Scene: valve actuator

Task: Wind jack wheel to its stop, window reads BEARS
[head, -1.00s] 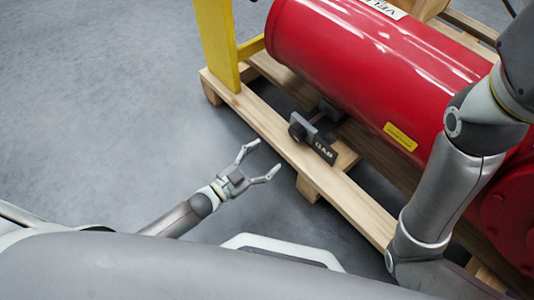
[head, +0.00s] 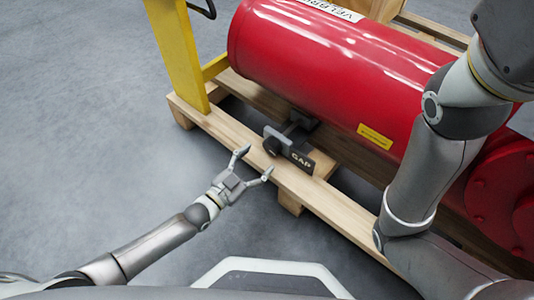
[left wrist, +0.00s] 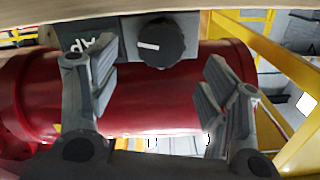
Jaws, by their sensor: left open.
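The small jack with its dark round wheel (head: 271,145) sits at the near edge of the wooden pallet, under the red cylinder. A dark plate (head: 301,159) beside the wheel reads "GAP". My left gripper (head: 255,163) is open and empty, just short of the wheel, its fingers pointing toward it. In the left wrist view the wheel (left wrist: 162,43) shows a white mark and lies between and beyond the open fingers, apart from them. The plate (left wrist: 100,38) appears upside down there, partly behind one finger. My right gripper is out of view; only its arm shows.
The red cylinder (head: 330,75) lies over the pallet (head: 330,205), with a yellow label on its side. A yellow post (head: 178,55) stands at the pallet's left end. My right arm crosses the right side. The grey floor at left is clear.

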